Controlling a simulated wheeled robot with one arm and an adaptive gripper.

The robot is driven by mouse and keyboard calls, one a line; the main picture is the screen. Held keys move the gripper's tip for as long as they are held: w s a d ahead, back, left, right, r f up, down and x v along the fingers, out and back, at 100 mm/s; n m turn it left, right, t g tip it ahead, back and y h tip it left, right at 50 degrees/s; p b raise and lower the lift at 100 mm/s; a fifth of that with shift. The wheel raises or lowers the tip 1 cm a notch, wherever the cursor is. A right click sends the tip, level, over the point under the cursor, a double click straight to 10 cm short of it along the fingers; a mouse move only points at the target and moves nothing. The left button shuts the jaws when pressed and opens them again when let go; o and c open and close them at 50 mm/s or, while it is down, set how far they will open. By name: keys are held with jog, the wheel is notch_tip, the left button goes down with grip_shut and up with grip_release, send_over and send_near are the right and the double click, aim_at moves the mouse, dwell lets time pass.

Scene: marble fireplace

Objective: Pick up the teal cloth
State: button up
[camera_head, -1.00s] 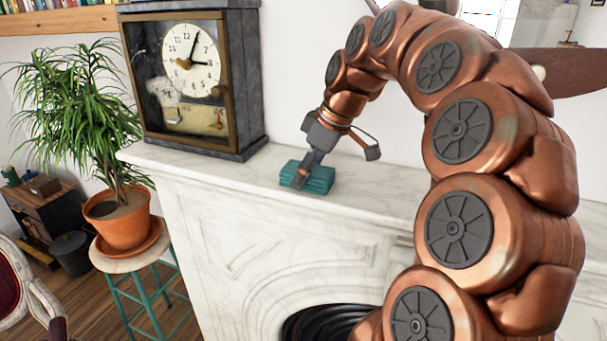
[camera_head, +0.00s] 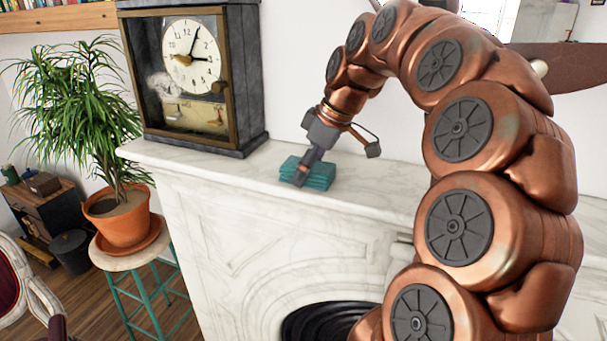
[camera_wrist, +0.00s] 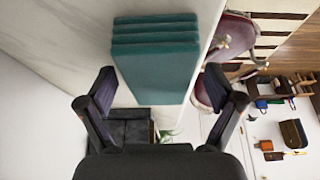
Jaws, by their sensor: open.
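The teal cloth (camera_head: 318,177) is a folded, layered stack lying on the white marble mantel, right of the clock. It also shows in the wrist view (camera_wrist: 158,58), above centre. My gripper (camera_head: 301,176) points down at the cloth's left part in the head view and hides some of it. In the wrist view my gripper (camera_wrist: 170,82) is open, with one finger on each side of the cloth's near end. I cannot tell whether the fingers touch it.
A black-cased clock (camera_head: 195,75) stands on the mantel (camera_head: 240,177) to the left of the cloth. A potted plant (camera_head: 120,222) stands on a teal-legged stool at the left. The mantel right of the cloth is clear as far as my arm.

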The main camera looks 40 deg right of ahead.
jog(key=shift+c, duration=0.3)
jog(key=shift+f, duration=0.1)
jog(key=c, duration=1.2)
